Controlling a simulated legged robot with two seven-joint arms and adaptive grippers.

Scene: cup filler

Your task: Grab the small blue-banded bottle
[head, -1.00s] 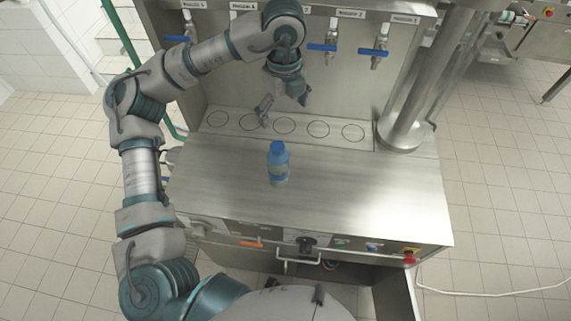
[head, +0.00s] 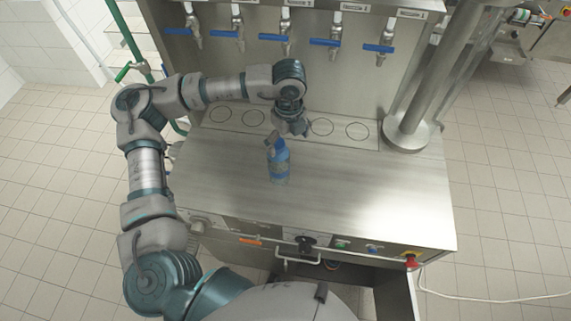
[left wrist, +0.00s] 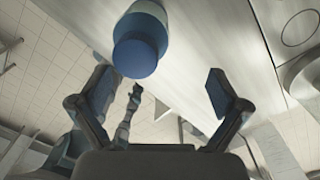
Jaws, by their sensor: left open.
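The small blue-banded bottle (head: 279,164) stands upright on the steel counter (head: 330,195), near its middle. Its blue cap (left wrist: 136,56) and part of its body (left wrist: 150,14) show in the left wrist view, cap towards the camera. My left gripper (head: 277,140) is just behind and above the bottle's top, partly overlapping it in the head view. Its two fingers (left wrist: 160,86) are spread apart and empty in the left wrist view. The cap is beyond the fingertips and nearer the left finger. I cannot tell whether a finger touches the bottle. My right gripper does not show.
Several taps with blue handles (head: 325,43) hang from the steel back panel. Marked circles (head: 357,131) lie below them. A steel post (head: 405,135) stands at the counter's right. The counter's front and right are clear. A red button (head: 411,260) is at the front edge.

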